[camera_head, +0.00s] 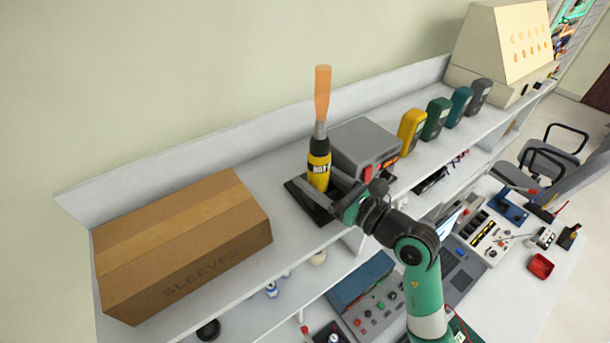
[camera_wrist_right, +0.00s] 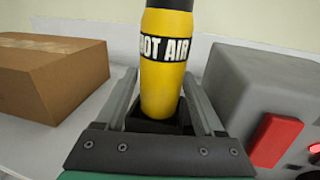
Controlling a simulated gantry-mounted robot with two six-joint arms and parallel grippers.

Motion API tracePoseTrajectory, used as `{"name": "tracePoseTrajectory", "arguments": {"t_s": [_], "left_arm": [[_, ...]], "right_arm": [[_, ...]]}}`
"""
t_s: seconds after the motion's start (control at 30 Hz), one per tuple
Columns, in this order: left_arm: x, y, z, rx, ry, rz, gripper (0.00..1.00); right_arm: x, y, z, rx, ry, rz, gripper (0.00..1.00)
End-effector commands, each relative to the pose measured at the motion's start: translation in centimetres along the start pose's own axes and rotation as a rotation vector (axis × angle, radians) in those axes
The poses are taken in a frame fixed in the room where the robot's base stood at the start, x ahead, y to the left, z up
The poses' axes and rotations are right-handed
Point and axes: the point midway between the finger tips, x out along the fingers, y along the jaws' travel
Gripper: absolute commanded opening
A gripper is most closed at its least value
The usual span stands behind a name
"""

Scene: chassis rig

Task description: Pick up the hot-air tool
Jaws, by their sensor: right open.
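The hot-air tool (camera_head: 319,170) stands upright on the upper shelf, with a yellow body, a grey neck and an orange top. Its base sits in a dark stand (camera_head: 303,197). My right gripper (camera_head: 325,181) is open around the yellow body, one finger on each side. In the right wrist view the yellow body (camera_wrist_right: 166,75), labelled "HOT AIR", stands between the two fingers (camera_wrist_right: 164,100). A gap shows on the left side; contact on the right cannot be told. The top of the tool is cut off there. My left gripper is not in view.
A cardboard box (camera_head: 180,245) marked "SLEEVES" stands left of the tool. A grey unit (camera_head: 362,146) with a red switch stands close on its right. Several handheld meters, including a yellow one (camera_head: 411,131), line the shelf further right. Free shelf lies between box and stand.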

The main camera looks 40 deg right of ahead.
Motion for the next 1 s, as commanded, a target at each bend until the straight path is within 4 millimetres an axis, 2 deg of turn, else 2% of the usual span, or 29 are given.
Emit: {"name": "tracePoseTrajectory", "arguments": {"t_s": [0.13, 0.5, 1.0], "left_arm": [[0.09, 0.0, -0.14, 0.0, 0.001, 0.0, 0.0], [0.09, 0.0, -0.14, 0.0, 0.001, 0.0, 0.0], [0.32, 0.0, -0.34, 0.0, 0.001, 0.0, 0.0]], "right_arm": [[-0.02, 0.0, 0.07, 0.0, 0.001, 0.0, 0.68], [-0.02, 0.02, 0.05, 0.0, 0.001, 0.001, 0.02], [-0.02, 0.05, 0.4, 0.0, -0.002, 0.001, 0.0]]}}
